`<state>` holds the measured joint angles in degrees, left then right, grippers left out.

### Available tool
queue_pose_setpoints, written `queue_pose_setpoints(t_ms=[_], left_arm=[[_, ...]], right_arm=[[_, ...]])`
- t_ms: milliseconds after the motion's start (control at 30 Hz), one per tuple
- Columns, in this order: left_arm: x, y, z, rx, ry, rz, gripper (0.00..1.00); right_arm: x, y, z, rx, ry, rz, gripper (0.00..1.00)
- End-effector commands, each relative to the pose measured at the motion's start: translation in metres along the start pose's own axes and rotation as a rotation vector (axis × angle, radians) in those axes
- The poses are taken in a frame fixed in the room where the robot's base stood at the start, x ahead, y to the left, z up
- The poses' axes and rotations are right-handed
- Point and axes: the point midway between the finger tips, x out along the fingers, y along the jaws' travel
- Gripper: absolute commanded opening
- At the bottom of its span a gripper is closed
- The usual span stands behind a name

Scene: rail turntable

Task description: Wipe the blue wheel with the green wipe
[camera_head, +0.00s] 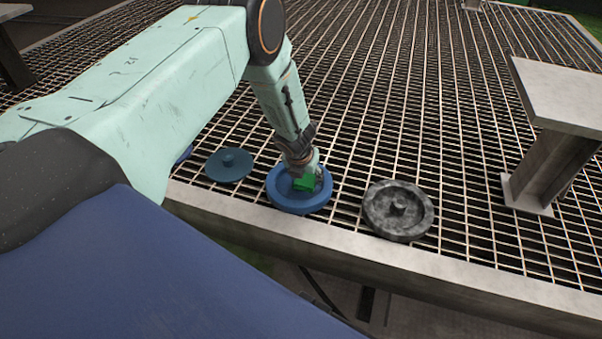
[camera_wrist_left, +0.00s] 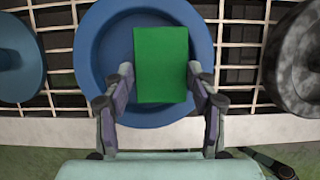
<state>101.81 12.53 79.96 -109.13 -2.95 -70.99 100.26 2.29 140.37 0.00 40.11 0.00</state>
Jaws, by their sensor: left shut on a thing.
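The blue wheel (camera_head: 286,198) lies flat on the grating near its front edge; it also shows in the left wrist view (camera_wrist_left: 92,50). My left gripper (camera_head: 304,172) is over the wheel, pointing down. It is shut on the green wipe (camera_head: 303,184), which lies over the middle of the wheel. In the left wrist view the wipe (camera_wrist_left: 162,65) sits between the fingertips (camera_wrist_left: 160,82) as a flat green rectangle and hides the wheel's hub. Whether the wipe touches the wheel is hard to tell. My right gripper is in neither view.
A darker teal-blue disc with a knob (camera_head: 229,165) lies left of the wheel. A mottled grey wheel (camera_head: 398,212) lies to its right. A metal stand (camera_head: 545,150) rises at the right. The grating's front rail (camera_head: 330,240) runs close below the wheels. The grating behind is clear.

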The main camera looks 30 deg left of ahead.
Motion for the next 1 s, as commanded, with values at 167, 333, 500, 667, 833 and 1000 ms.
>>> queue_pose_setpoints(t_ms=[167, 333, 500, 667, 833, 1000], left_arm=[[0.0, 0.009, 0.001, -0.002, -0.001, 0.0, 0.32], [0.001, 0.022, 0.002, -0.002, -0.001, 0.001, 0.32], [0.001, 0.035, 0.003, -0.002, 0.0, 0.001, 0.32], [0.002, 0.046, 0.003, -0.003, 0.0, 0.0, 0.32], [0.003, 0.05, 0.003, 0.0, 0.0, 0.001, 0.32], [0.004, 0.05, 0.002, 0.0, 0.001, 0.001, 0.32]], right_arm=[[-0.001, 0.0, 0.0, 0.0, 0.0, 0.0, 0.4], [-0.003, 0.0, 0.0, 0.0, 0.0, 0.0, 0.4], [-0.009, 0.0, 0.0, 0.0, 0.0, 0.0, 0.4], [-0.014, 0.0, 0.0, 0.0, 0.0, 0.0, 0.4], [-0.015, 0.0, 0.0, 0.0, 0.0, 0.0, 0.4], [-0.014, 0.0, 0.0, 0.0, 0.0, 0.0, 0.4]])
